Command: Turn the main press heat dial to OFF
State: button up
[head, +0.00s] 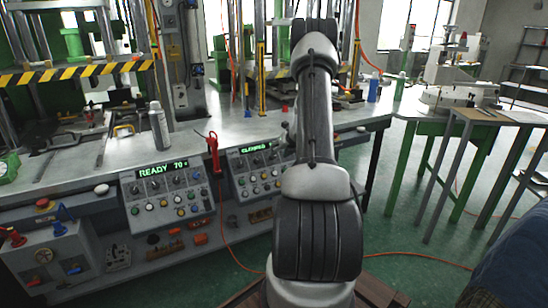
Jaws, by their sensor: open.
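Two grey control panels hang on the front of the bench in the head view. The left panel (168,196) has a green display reading "READY 70" and rows of small knobs and coloured buttons. The right panel (256,168) has a green display, apparently reading "CLOSED", with similar knobs; my arm partly covers its right side. Which knob is the main press heat dial, and where it points, is too small to tell. My arm rises in the middle of the view and reaches over the bench. My gripper is hidden behind it.
A spray can (159,127) stands on the bench top (215,115). A red-handled tool (213,146) hangs between the panels, with an orange cable running to the floor. A box with a red button (42,204) is at the left. Green-legged tables (431,117) stand right.

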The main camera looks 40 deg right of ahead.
aim_at(274, 159)
jog(key=x, duration=0.7)
jog(key=shift+w+f, duration=0.1)
jog(key=shift+f, duration=0.15)
jog(key=shift+c, duration=0.4)
jog(key=c, duration=0.9)
